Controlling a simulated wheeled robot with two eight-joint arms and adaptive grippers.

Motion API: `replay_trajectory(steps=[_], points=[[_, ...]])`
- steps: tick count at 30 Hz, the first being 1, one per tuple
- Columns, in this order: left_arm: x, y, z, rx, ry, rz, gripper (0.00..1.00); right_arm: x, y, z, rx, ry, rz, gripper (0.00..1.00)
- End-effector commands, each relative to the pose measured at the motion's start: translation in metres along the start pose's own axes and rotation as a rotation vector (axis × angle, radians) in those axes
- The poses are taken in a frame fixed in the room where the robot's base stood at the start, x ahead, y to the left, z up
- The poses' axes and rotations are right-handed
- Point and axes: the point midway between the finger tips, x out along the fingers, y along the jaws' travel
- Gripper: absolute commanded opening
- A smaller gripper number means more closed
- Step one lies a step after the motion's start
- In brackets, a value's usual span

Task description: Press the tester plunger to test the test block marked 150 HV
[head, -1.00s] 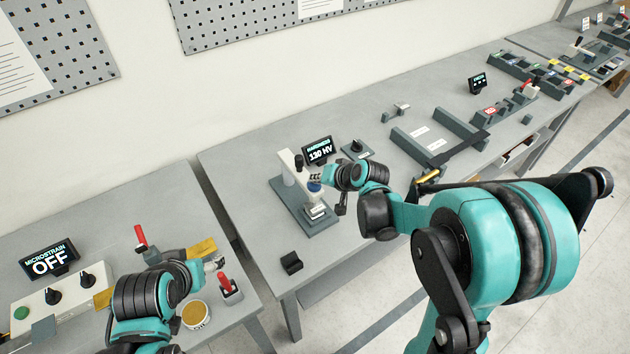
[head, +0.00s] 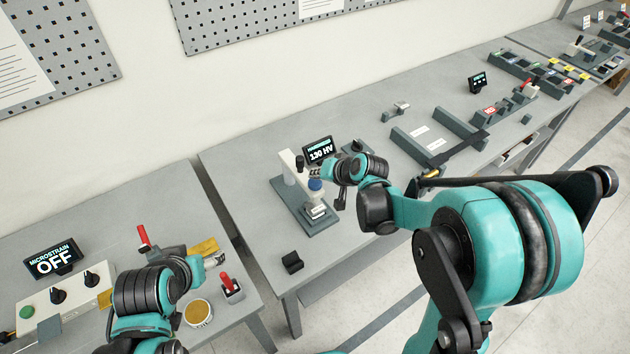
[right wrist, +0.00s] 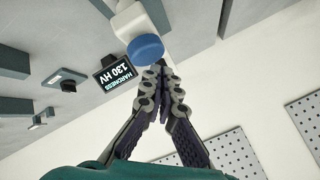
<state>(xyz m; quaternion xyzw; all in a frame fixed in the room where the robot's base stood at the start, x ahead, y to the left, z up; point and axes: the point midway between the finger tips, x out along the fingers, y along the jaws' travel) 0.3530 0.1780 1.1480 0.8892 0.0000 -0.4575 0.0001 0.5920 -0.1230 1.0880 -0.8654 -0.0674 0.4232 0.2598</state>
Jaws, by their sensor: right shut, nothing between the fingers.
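The hardness tester (head: 292,207) has a grey base, a white column and a blue plunger cap (head: 315,185). A small light block (head: 316,211) sits under the plunger; any mark on it is too small to read. The tester's display (head: 318,151) reads 130 HV; it also shows in the right wrist view (right wrist: 118,71). My right gripper (head: 313,173) is shut and empty, its tips just above the cap. In the right wrist view the tips (right wrist: 160,68) lie close beside the blue cap (right wrist: 146,47); contact is unclear. My left gripper (head: 212,261) is over the left table, its jaws unclear.
The left table holds a MICROSTRAIN OFF display (head: 54,259), red-handled tools and a round tin (head: 198,312). A small black block (head: 292,262) lies at the near table edge. A grey frame (head: 430,150) and several trays stand further right. A gap separates the tables.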

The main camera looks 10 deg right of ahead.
Motion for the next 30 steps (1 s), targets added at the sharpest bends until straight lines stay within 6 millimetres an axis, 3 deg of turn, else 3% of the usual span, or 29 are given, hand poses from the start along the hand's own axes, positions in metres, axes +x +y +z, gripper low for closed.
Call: replay_trajectory(steps=[17, 30], points=[[-0.031, 0.0, -0.022, 0.0, 0.0, 0.0, 0.68, -0.035, -0.025, -0.025, 0.0, 0.001, 0.0, 0.0], [-0.03, 0.0, -0.022, 0.0, 0.0, 0.0, 0.68, -0.035, -0.025, -0.026, 0.0, 0.001, 0.0, 0.0]])
